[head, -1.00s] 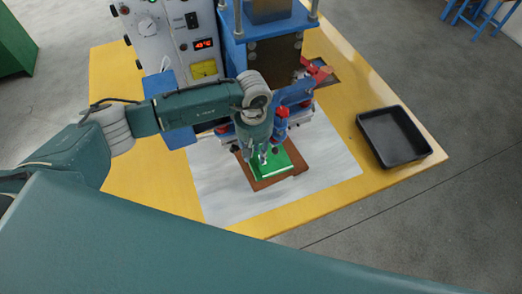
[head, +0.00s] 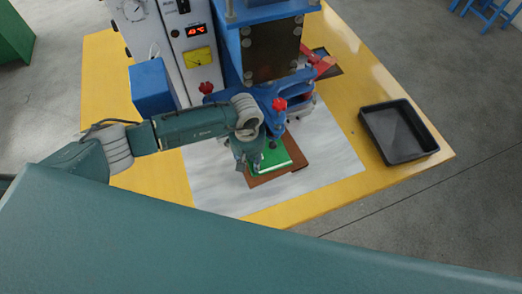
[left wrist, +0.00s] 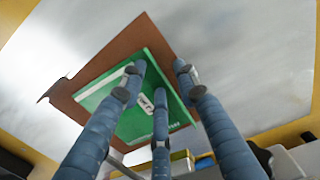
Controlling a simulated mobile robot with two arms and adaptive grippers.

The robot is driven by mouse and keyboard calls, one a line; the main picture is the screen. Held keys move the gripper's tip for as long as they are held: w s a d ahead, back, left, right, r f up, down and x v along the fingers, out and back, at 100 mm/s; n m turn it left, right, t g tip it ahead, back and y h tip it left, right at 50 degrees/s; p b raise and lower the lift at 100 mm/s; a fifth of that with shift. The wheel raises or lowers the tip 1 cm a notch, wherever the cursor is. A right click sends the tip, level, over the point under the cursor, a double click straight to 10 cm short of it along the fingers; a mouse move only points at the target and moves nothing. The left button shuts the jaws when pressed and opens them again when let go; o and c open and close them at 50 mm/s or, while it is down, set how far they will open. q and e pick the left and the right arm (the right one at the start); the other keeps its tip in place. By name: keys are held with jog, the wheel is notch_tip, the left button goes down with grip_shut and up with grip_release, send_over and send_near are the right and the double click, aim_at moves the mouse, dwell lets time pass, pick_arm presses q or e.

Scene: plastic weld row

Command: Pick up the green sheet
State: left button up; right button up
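The green sheet (head: 280,156) lies flat on a brown plate (head: 291,172) in front of the blue press. My left gripper (head: 252,163) is over the sheet's left part in the head view and hides some of it. In the left wrist view, the green sheet (left wrist: 134,122) shows a small pale label and rests on the brown plate (left wrist: 110,58). The three fingers of my left gripper (left wrist: 158,78) are spread apart over the sheet, with nothing held between them. Whether any fingertip touches the sheet I cannot tell. My right gripper is not in view.
The blue press (head: 268,45) with red knobs stands just behind the sheet. A blue box (head: 151,86) is behind my left arm. A black tray (head: 398,132) sits at the right of the yellow table (head: 330,208). White paper (head: 215,190) around the plate is clear.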

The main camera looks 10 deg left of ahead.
pick_arm(q)
jog(key=shift+w+d+f, duration=0.15)
jog(key=shift+w+f, duration=0.05)
jog(key=shift+s+r, duration=0.2)
jog(key=shift+s, duration=0.1)
grip_shut()
jog(key=shift+w+f, duration=0.1)
